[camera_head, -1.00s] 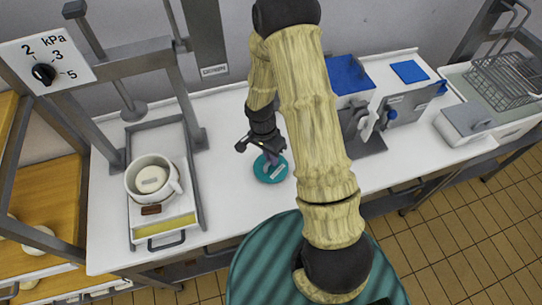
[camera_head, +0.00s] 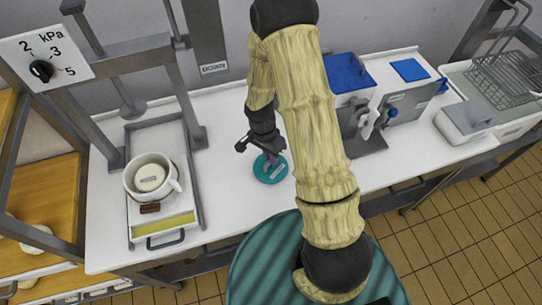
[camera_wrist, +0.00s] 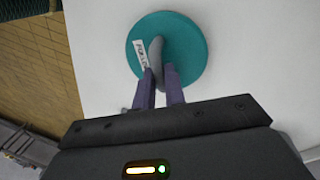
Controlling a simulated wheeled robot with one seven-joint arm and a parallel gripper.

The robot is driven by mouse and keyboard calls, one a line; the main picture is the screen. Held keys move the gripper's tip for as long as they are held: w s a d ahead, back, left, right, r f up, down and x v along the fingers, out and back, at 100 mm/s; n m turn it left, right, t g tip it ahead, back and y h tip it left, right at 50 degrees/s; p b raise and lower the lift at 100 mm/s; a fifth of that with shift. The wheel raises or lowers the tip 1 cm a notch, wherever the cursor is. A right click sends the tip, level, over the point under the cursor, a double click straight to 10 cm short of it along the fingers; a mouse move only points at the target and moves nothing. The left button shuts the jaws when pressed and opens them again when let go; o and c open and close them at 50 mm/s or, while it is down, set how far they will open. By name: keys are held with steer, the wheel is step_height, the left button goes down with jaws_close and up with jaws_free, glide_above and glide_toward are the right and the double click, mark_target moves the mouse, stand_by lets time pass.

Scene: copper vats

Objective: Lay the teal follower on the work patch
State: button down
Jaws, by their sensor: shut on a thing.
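The teal follower (camera_head: 270,174) is a round disc with a grey loop handle and a white label. It is in the middle of the white worktop in the head view, and it also shows in the wrist view (camera_wrist: 185,65). My gripper (camera_head: 268,157) is above it; in the wrist view my gripper (camera_wrist: 160,75) has its two purple-grey fingers shut on the follower's handle. The disc looks flat and is at or very near the worktop; I cannot tell whether it touches. No marked work patch can be told apart on the white surface.
A press frame with a pressure dial (camera_head: 41,71) stands at the left, with a white pot (camera_head: 152,178) on its tray. A grey machine with a blue top (camera_head: 350,72) and a wire basket (camera_head: 506,78) are at the right. The white worktop (camera_head: 225,190) beside the follower is bare.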

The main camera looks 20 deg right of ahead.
steer(key=shift+f, duration=0.35)
stand_by(0.5)
steer(key=c, duration=1.4)
jaws_free()
steer(key=shift+r+p, duration=2.35)
steer(key=shift+r, duration=1.2)
